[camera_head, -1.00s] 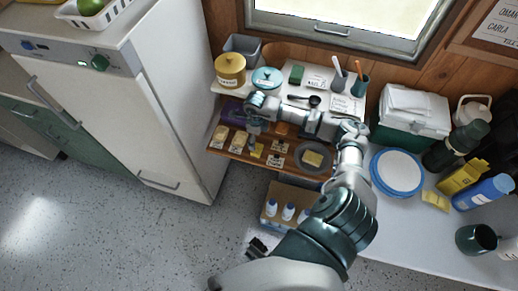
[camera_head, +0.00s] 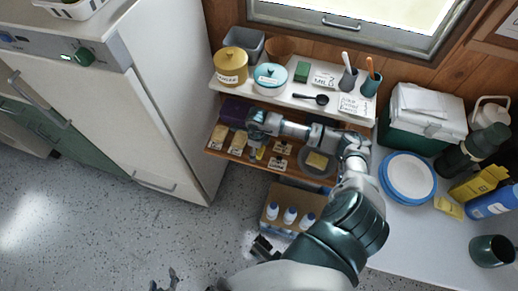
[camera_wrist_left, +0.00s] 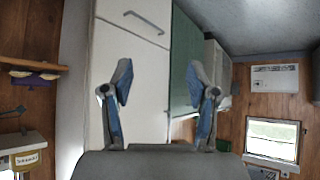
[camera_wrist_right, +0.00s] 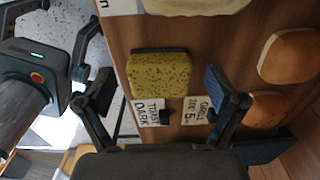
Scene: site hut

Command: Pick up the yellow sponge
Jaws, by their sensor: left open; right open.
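The yellow sponge (camera_wrist_right: 160,78), a speckled block, lies on a brown wooden shelf (camera_wrist_right: 195,40) in the right wrist view. My right gripper (camera_wrist_right: 165,95) is open and empty, with a finger on each side of the sponge's near end; contact cannot be told. In the head view this gripper (camera_head: 257,140) is over the lower shelf, and only a small yellow part of the sponge (camera_head: 258,154) shows below it. My left gripper (camera_head: 165,282) is at the bottom edge over the floor. The left wrist view shows it (camera_wrist_left: 160,85) open and empty, facing white and green cabinet fronts.
Labelled cards (camera_wrist_right: 150,112) and brown rolls (camera_wrist_right: 290,55) lie near the sponge. A plate with a yellowish slab (camera_head: 317,160) is to the right. The upper shelf (camera_head: 300,100) overhangs behind. A white fridge (camera_head: 150,110) stands left. Another yellow block (camera_head: 448,208) lies on the counter.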

